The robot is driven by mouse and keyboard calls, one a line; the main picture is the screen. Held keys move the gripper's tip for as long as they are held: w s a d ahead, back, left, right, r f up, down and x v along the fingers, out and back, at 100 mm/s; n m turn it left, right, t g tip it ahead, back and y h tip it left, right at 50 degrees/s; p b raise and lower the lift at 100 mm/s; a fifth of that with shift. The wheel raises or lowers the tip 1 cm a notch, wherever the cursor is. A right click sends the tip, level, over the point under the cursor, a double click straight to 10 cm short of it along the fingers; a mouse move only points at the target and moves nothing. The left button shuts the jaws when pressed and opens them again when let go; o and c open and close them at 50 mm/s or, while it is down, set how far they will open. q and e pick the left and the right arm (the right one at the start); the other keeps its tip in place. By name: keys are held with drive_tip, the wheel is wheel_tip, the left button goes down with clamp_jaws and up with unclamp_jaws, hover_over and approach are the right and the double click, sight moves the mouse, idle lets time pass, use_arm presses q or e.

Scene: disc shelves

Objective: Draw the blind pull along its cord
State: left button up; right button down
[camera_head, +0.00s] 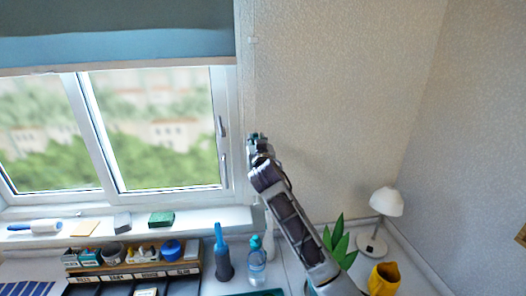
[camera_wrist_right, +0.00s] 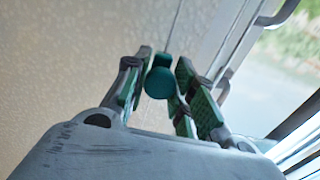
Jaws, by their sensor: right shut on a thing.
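The blind pull is a small teal knob (camera_wrist_right: 159,82) on a thin cord (camera_wrist_right: 177,28) in the right wrist view. My right gripper (camera_wrist_right: 162,75) is shut on the pull, with a finger on each side of it. In the head view my right gripper (camera_head: 257,140) is against the wall just right of the window frame, and it largely hides the pull. The cord (camera_head: 251,75) runs up the wall above it. The blue blind (camera_head: 120,47) covers the top of the window. My left gripper is not in view.
The wall right of the gripper is bare.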

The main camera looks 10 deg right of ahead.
drive_tip(key=shift+r, duration=1.05)
drive_tip(key=c, duration=1.1)
unclamp_jaws()
drive_tip(key=shift+f, duration=0.1)
drive_tip(key=shift+c, duration=0.2)
drive_tip(key=shift+s, duration=0.2)
drive_tip(key=s, duration=1.1)
drive_tip(key=shift+s, duration=0.3)
drive_tip(key=shift+f, duration=0.1)
